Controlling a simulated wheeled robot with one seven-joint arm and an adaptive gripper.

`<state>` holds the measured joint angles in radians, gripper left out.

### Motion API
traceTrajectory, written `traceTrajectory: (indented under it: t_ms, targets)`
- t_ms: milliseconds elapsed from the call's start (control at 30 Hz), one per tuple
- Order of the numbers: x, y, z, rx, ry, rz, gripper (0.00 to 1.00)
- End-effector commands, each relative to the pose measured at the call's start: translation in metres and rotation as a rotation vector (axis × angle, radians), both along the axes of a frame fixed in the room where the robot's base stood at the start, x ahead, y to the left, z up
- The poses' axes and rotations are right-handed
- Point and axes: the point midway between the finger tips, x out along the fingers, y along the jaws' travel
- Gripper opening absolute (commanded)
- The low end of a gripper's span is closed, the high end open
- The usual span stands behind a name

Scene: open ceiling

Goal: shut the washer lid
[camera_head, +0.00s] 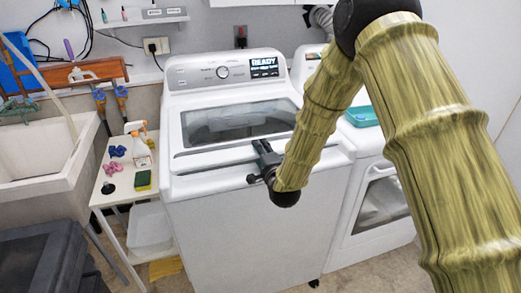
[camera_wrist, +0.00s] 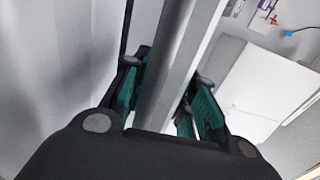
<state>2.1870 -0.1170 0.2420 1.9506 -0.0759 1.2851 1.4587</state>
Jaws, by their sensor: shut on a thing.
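The white top-loading washer (camera_head: 245,225) stands in the middle of the head view, with a lit "READY" display on its rear panel. Its lid (camera_head: 238,122), with a dark glass window, lies low over the top; I cannot tell whether it is fully seated. My gripper (camera_head: 264,158) is at the lid's front edge, right of centre. In the wrist view my gripper (camera_wrist: 168,80) has its green-padded fingers on both sides of a pale strip (camera_wrist: 178,60), which looks like the lid's edge. My gripper and forearm hide part of the front edge.
A narrow white table (camera_head: 115,190) with a spray bottle (camera_head: 141,150) and a sponge (camera_head: 142,180) stands left of the washer, beside a sink (camera_head: 40,150). A second white machine (camera_head: 380,195) stands close on the right. A dark box (camera_head: 40,260) is at lower left.

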Motion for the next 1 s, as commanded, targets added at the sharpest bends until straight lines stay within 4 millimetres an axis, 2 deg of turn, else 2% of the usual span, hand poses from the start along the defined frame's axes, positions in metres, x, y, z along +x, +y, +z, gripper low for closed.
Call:
traceTrajectory:
  t_ms: [33,100,433,467,533,567,833,1000]
  targets:
    - [0.000,0.000,-0.010,0.003,0.004,-0.001,0.00]
    - [0.000,-0.001,-0.013,0.001,0.003,-0.001,0.00]
    - [-0.002,-0.001,-0.018,-0.003,0.010,0.001,0.00]
    - [-0.002,-0.001,-0.018,-0.004,0.011,0.001,0.33]
    - [-0.002,-0.001,-0.018,-0.004,0.011,0.001,0.46]
    - [-0.002,-0.001,-0.018,-0.004,0.011,0.001,0.49]
    - [-0.004,-0.001,-0.017,-0.003,0.009,0.001,0.49]
    - [-0.021,-0.007,-0.016,-0.001,0.011,0.000,0.49]
